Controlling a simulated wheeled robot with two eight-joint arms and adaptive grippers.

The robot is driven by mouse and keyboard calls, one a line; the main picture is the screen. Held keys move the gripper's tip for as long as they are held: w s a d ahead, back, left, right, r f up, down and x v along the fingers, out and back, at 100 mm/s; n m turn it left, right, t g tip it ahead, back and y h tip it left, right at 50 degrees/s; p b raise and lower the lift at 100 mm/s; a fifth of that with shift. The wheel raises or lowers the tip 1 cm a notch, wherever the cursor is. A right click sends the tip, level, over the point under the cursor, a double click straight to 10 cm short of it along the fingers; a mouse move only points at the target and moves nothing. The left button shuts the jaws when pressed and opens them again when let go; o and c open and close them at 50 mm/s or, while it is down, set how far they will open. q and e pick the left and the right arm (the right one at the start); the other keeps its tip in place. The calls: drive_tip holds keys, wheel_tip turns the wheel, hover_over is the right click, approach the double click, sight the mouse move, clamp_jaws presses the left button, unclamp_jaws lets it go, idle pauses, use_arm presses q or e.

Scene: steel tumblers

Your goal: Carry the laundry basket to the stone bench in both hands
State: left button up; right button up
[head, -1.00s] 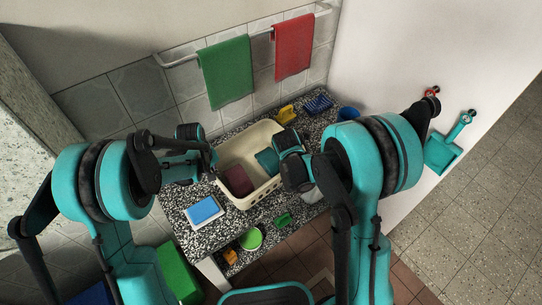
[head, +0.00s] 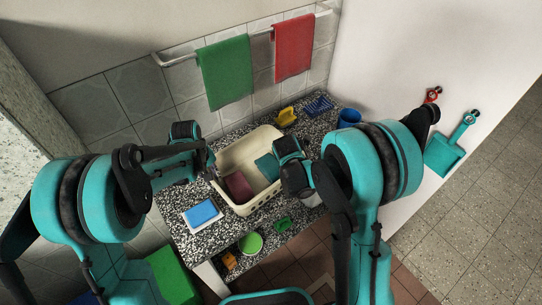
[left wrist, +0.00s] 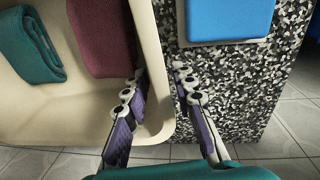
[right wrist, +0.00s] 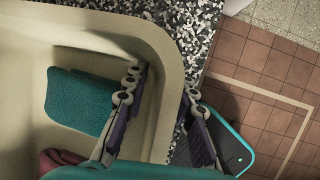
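The cream laundry basket (head: 232,157) stands on a black-and-white speckled stone top (head: 176,212), with a maroon cloth (head: 237,187) and a teal cloth (head: 267,166) inside. My left gripper (left wrist: 162,72) is at the basket's left end. Its fingers are apart, one inside the wall and one outside, with the rim between them. My right gripper (right wrist: 163,83) straddles the opposite rim the same way, fingers apart. In the head view my right fingertips are mostly hidden by my wrist. I cannot tell whether any finger touches the rim.
A green tub (head: 250,243) sits below. A pale speckled slab (head: 18,125) shows at far left.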

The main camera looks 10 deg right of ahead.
drive_tip(key=shift+r, duration=0.1)
use_arm(q)
wheel_tip(320, 180, up, 8)
drive_tip(key=shift+s+a+r, duration=0.25)
drive_tip(key=shift+a, duration=0.15)
use_arm(e)
drive_tip(key=v, duration=1.2)
